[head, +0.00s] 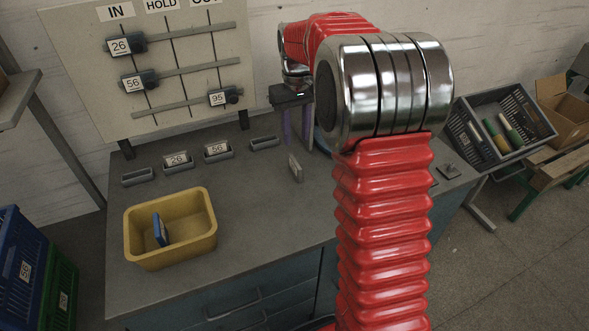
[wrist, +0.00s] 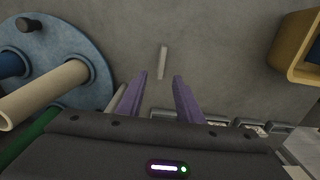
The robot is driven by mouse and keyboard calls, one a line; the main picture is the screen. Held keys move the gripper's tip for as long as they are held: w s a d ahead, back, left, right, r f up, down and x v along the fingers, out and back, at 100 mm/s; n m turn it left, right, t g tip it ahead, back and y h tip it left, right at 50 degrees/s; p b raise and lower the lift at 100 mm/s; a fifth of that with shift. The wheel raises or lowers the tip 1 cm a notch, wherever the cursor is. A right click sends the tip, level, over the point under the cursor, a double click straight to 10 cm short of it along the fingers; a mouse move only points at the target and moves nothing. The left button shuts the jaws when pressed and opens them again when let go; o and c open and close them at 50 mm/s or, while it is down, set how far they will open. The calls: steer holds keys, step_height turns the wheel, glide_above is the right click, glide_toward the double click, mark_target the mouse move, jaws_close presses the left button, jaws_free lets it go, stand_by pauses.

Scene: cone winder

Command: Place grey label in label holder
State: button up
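The grey label (head: 295,168) is a small thin plate standing on edge on the grey bench. In the wrist view the grey label (wrist: 162,60) is a narrow pale strip, just beyond the fingertips. My gripper (head: 297,142) is above the bench near the label, with purple fingers pointing down. In the wrist view my gripper (wrist: 160,77) is open, with nothing between its fingers. A row of label holders lies on the bench: an empty one at the left (head: 138,178), one with label 26 (head: 178,163), one with label 56 (head: 218,152), and an empty one (head: 264,143).
A yellow bin (head: 146,259) with a blue label (head: 160,230) inside stands at the bench's front left. A blue-grey disc (wrist: 88,50) bearing cones is close left in the wrist view. The IN/HOLD board (head: 85,85) rises behind the holders. Bench between bin and label is clear.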

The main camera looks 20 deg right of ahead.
glide_above(295, 161)
steer(key=shift+d+f, duration=0.2)
steer(key=shift+f, duration=1.9)
steer(key=shift+a+f, duration=0.2)
steer(key=shift+f, duration=2.4)
steer(key=shift+s, duration=0.1)
jaws_close()
